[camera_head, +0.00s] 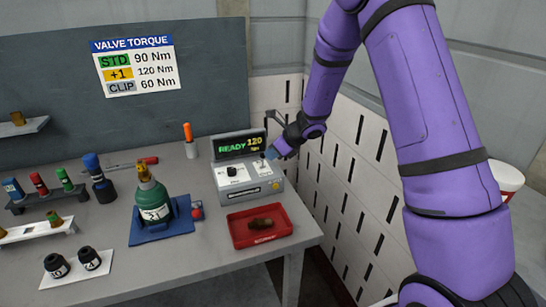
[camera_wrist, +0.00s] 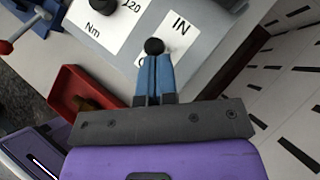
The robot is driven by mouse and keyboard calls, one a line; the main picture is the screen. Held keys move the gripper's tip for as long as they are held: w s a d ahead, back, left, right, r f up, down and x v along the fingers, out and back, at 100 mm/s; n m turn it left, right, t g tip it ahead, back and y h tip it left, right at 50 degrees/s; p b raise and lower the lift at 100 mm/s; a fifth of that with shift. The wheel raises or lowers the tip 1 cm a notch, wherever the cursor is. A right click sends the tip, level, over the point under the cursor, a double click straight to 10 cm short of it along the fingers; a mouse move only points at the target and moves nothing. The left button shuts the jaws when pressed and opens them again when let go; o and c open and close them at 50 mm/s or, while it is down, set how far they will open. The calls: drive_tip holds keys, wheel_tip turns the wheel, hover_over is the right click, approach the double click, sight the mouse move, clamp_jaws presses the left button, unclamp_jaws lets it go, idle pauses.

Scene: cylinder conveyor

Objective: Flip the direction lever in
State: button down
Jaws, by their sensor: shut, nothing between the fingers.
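The direction lever shows in the wrist view as a black round knob (camera_wrist: 154,46) beside a white label reading "IN"; the lower part of the label is covered by my fingers. The lever sits on a grey control box (camera_head: 247,182) whose display reads "READY 120". My gripper (camera_wrist: 153,62) has its blue fingers shut together with nothing between them. The fingertips are right at the black knob; whether they touch it I cannot tell. In the head view my gripper (camera_head: 272,153) is over the box's upper right, hiding part of that corner.
A red tray (camera_head: 238,238) with a brown piece stands in front of the box. A green cylinder (camera_head: 150,200) stands on a blue base to the left. A black dial (camera_wrist: 103,6) is left of the lever. A white slotted wall (camera_head: 345,185) borders the right side.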

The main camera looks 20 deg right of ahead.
drive_tip(key=w+g, duration=0.2)
drive_tip(key=shift+r+m+g, duration=0.2)
drive_tip(key=shift+m+g, duration=0.1)
drive_tip(key=shift+m, duration=0.1)
drive_tip(key=shift+w, duration=0.45)
drive_tip(key=shift+r, duration=0.2)
drive_tip(key=shift+r, duration=0.65)
